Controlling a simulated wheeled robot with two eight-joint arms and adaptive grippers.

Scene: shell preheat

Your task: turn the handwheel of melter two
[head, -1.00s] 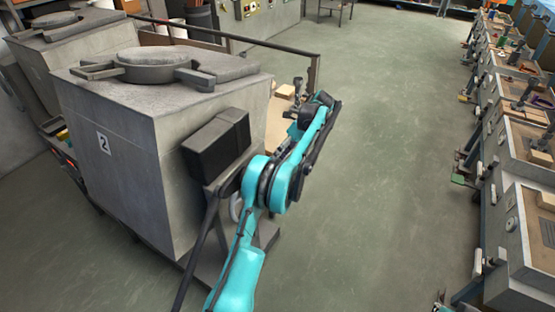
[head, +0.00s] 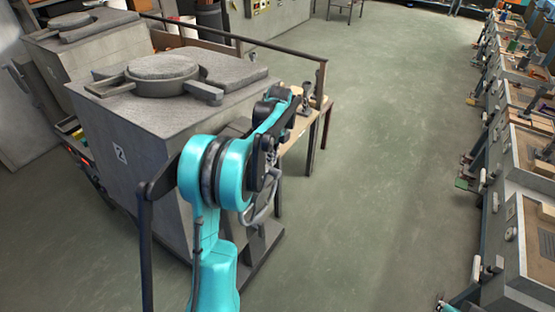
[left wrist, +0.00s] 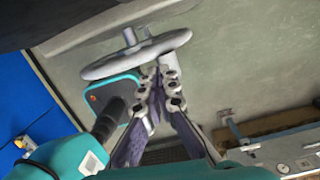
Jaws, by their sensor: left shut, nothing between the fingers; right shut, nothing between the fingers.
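Melter two (head: 105,125) is the grey block with a plate marked 2 and a round lid on top, at the left in the head view. My left arm crosses in front of its right side, with the wrist bent downward. In the left wrist view the grey handwheel (left wrist: 112,66) shows as a tilted disc with a knob standing on its rim. My left gripper (left wrist: 158,75) is shut and empty, its fingertips close to the near edge of the wheel. I cannot tell whether they touch. My right gripper is not in view.
A second melter (head: 95,35) stands behind. A railing (head: 240,42) and a small wooden table (head: 318,112) are beyond melter two. A row of workbenches (head: 525,160) lines the right side. The green floor (head: 390,140) between is clear.

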